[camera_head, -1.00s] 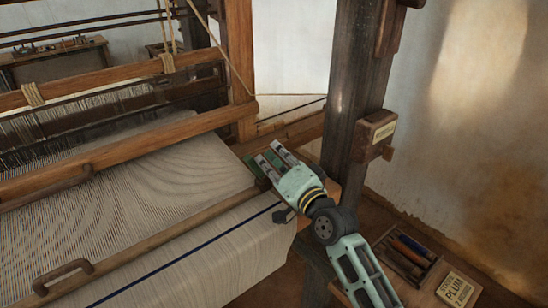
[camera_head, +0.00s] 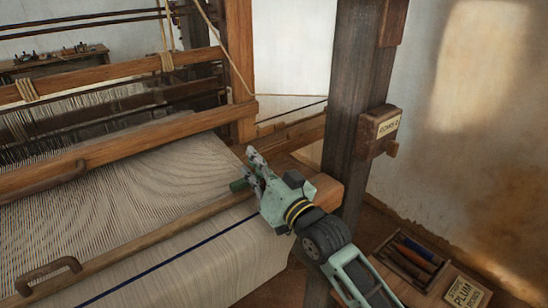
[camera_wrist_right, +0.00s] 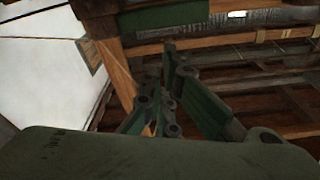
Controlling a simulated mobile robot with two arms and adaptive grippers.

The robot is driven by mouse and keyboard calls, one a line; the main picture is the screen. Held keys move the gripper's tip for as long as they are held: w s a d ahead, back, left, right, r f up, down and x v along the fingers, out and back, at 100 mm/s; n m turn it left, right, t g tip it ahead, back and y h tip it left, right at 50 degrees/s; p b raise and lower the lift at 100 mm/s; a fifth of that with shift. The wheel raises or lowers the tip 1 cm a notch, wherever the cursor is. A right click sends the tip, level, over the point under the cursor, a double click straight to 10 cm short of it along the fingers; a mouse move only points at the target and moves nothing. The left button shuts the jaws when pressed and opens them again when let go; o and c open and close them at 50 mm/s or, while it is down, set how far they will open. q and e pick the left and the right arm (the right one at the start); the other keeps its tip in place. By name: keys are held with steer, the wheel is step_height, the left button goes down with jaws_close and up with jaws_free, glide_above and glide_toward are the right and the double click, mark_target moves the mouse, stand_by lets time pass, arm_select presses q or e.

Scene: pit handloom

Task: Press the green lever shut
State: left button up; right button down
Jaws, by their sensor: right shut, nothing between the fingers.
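A short green bar (camera_head: 238,185), which looks like the green lever, sticks out to the left of my right gripper at the loom's right front corner. Most of it is hidden behind the fingers. My right gripper (camera_head: 252,160) is shut and empty, turned on its side, with its fingers pointing up and left at the lever. I cannot tell whether they touch it. In the right wrist view, the gripper's fingers (camera_wrist_right: 170,95) stand in the middle, and a dark green bar (camera_wrist_right: 165,18) crosses the top; I cannot tell whether it is the lever. My left gripper is not in view.
Striped cloth (camera_head: 150,190) on the loom lies left of the gripper, behind a wooden front beam (camera_head: 160,235). A dark post (camera_head: 357,100) with a labelled box (camera_head: 379,130) stands behind right. A tray of shuttles (camera_head: 410,262) and a sign (camera_head: 463,294) sit lower right.

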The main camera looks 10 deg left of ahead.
steer(key=shift+s+a+f+n, duration=0.25)
steer(key=shift+s+f+n, duration=0.05)
steer(key=shift+s+f, duration=0.05)
stand_by(0.7)
